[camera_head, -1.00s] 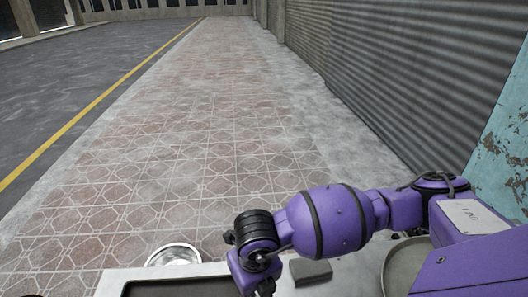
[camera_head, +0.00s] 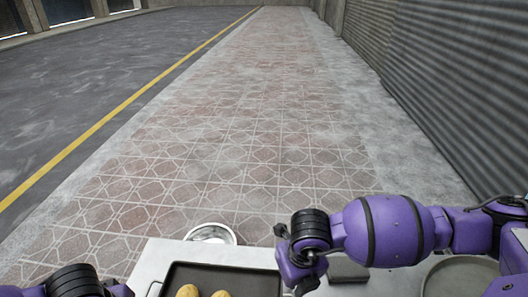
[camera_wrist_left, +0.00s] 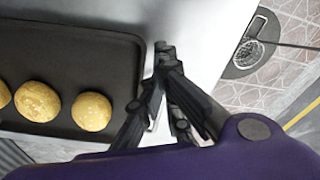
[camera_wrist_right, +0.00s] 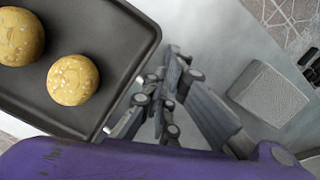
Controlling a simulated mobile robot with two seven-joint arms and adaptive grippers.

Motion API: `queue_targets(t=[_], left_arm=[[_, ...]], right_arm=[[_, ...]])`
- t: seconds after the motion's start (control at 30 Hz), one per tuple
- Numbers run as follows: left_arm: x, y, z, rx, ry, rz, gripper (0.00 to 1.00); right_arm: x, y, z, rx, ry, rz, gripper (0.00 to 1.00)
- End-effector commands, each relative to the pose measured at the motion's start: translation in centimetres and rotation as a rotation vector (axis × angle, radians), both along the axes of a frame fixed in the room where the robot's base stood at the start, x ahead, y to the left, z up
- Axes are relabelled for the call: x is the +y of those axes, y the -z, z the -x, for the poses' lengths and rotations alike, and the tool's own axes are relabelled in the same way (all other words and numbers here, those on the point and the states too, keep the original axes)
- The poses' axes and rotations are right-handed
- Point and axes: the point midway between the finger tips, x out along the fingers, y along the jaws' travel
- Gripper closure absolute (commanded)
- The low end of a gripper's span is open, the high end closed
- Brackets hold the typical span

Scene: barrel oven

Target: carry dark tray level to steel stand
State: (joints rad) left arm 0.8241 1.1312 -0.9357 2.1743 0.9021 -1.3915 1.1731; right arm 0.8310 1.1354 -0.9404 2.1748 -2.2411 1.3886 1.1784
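The dark tray (camera_head: 225,278) shows at the bottom of the head view, over a pale metal top (camera_head: 152,258). Round seeded buns (camera_wrist_left: 92,111) sit in it. My left gripper (camera_wrist_left: 163,52) is at one short side of the tray and looks shut on a thin handle there. My right gripper (camera_wrist_right: 172,75) is at the opposite side, its fingers closed around a thin handle beside the tray rim. The tray looks about level. I cannot tell whether it touches the metal top. I cannot tell whether this top is the steel stand.
A round metal bowl (camera_head: 210,234) stands beyond the top's far edge. A grey block (camera_head: 347,268) and a round pan (camera_head: 460,278) lie to the right. A corrugated shutter (camera_head: 440,90) runs along the right. The tiled pavement (camera_head: 240,130) ahead is clear.

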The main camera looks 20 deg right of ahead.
Motion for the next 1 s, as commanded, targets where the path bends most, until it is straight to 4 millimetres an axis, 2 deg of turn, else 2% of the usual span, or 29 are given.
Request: queue_targets(t=[0.03,0.13,0.37,0.53,1.0], left_arm=[[0.68,0.00,-0.01,0.000,-0.004,-0.006,0.89],[1.25,0.03,-0.03,-0.001,-0.003,-0.008,0.76],[1.48,0.05,-0.11,-0.002,-0.006,-0.011,0.76],[1.54,0.06,-0.13,-0.002,-0.007,-0.012,0.76],[1.60,0.05,-0.15,-0.002,-0.008,-0.014,0.76]], right_arm=[[-0.60,0.01,0.01,0.000,0.003,0.004,1.00],[-1.19,0.05,0.02,0.000,0.003,0.006,1.00],[-1.41,0.14,0.05,0.002,0.003,0.010,0.99],[-1.48,0.17,0.06,0.003,0.004,0.012,0.77],[-1.53,0.19,0.08,0.003,0.004,0.013,0.77]])
